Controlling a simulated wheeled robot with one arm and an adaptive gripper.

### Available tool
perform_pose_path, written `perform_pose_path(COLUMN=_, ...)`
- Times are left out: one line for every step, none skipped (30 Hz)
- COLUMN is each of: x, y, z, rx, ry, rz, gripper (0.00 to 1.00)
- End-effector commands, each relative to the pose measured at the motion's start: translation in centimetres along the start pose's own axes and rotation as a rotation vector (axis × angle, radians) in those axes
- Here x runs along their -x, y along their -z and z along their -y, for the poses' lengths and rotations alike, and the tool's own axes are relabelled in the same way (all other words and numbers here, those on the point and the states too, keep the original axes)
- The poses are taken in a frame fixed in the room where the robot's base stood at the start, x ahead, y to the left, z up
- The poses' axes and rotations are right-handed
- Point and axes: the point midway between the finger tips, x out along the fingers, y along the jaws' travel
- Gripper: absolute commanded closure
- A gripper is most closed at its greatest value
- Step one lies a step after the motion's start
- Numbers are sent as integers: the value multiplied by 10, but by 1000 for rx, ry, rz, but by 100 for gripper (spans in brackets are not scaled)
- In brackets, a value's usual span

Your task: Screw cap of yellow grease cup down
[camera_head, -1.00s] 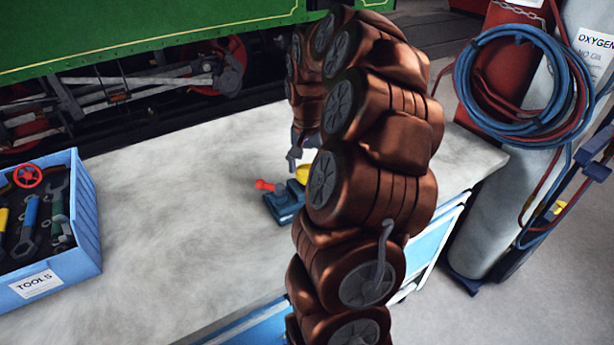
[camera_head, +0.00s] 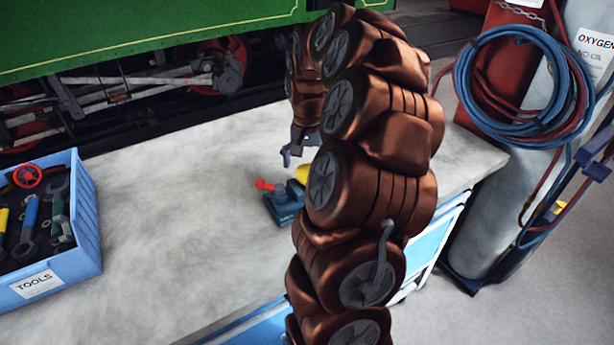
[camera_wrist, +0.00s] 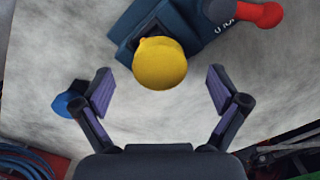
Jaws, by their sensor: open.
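The yellow grease cup cap (camera_wrist: 160,64) sits on a dark blue block (camera_wrist: 180,22) on the bench, seen from above in the wrist view. A red knobbed lever (camera_wrist: 258,14) sticks out of the block. My gripper (camera_wrist: 160,88) is open and empty, its two pads apart on the left and right, with the cap ahead between their lines. In the head view my gripper (camera_head: 290,154) is above the block (camera_head: 284,206), and my arm partly hides the yellow cap (camera_head: 302,174).
A blue tool box (camera_head: 85,215) with several tools stands at the left of the bench (camera_head: 180,190). Hoses (camera_head: 520,80) and a gas cylinder (camera_head: 590,60) stand at the right. A blue thing (camera_wrist: 68,104) shows beside the left finger. The bench middle is clear.

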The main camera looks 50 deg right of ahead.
Motion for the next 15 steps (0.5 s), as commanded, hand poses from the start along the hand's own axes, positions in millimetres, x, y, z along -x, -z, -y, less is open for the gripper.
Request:
perform_pose_path(x=3, y=0, z=0, rx=0, ry=1, rz=-2, gripper=3)
perform_pose_path(x=5, y=1, z=0, rx=0, ry=1, rz=-2, gripper=3)
perform_pose_path(x=7, y=1, z=0, rx=0, ry=1, rz=-2, gripper=3)
perform_pose_path(x=9, y=1, z=0, rx=0, ry=1, rz=-2, gripper=3)
perform_pose_path(x=11, y=1, z=0, rx=0, ry=1, rz=-2, gripper=3)
perform_pose_path(x=13, y=0, z=0, rx=0, ry=1, rz=-1, gripper=3)
perform_pose_path(x=15, y=0, z=0, rx=0, ry=1, rz=-1, gripper=3)
perform_pose_path(x=16, y=0, z=0, rx=0, ry=1, rz=0, gripper=3)
perform_pose_path(x=18, y=0, z=0, rx=1, ry=0, rz=0, gripper=3)
perform_pose_path(x=20, y=0, z=0, rx=1, ry=0, rz=1, gripper=3)
perform_pose_path(x=22, y=-1, z=0, rx=1, ry=-1, rz=1, gripper=3)
perform_pose_path(x=24, y=-1, z=0, rx=1, ry=-1, rz=2, gripper=3)
perform_pose_path(x=25, y=-1, z=0, rx=2, ry=-1, rz=2, gripper=3)
perform_pose_path(x=27, y=-1, z=0, rx=2, ry=-1, rz=2, gripper=3)
perform_pose_path(x=29, y=0, z=0, rx=2, ry=-1, rz=1, gripper=3)
